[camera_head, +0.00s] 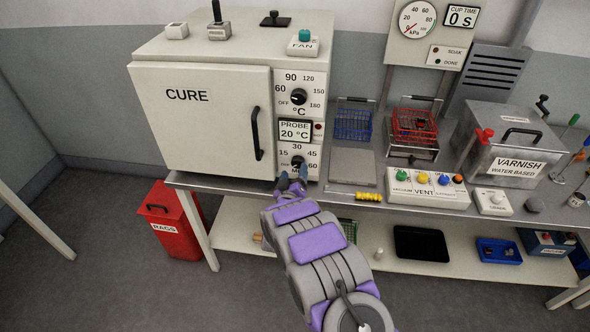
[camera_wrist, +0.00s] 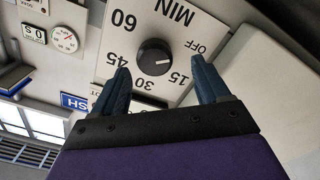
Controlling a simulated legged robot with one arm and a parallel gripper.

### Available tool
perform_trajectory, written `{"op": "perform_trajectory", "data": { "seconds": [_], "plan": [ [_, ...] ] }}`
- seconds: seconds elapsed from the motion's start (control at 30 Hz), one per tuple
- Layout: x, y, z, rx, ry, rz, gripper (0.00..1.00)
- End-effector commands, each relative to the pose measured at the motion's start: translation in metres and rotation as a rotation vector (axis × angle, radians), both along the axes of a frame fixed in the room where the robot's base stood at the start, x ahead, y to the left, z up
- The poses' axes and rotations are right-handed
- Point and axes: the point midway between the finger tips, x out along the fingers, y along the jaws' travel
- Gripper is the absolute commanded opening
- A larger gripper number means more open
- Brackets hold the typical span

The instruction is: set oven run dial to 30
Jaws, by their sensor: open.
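The oven's run dial is a round black knob (camera_head: 297,162) on the lower right panel of the white CURE oven (camera_head: 200,115). It has marks OFF, 15, 30, 45 and 60 MIN. In the wrist view the knob (camera_wrist: 155,57) shows upside down, with its pale pointer line between OFF and 15. My gripper (camera_head: 292,178) is at the panel, just below the knob in the head view. Its two blue fingers (camera_wrist: 160,67) are open, one on each side of the knob in the picture. I see no contact, and the gap in depth is unclear.
Above the run dial are a PROBE display (camera_head: 295,131) reading 20 °C and a temperature knob (camera_head: 298,97). The oven door handle (camera_head: 257,133) sticks out to the left. A grey plate (camera_head: 352,167) and a yellow-banded tool (camera_head: 368,197) lie on the bench to the right.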

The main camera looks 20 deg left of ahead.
Motion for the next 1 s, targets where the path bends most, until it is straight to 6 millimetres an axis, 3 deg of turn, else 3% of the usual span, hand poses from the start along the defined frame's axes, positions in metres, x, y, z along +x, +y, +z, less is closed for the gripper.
{"op": "perform_trajectory", "data": {
  "seconds": [0.3,0.67,1.0],
  "plan": [
    [0.029,0.004,0.002,0.004,-0.002,0.0,0.75],
    [0.032,0.008,0.001,0.001,-0.003,0.0,0.75],
    [0.032,0.006,0.002,0.002,-0.002,0.0,0.45]
  ]
}}
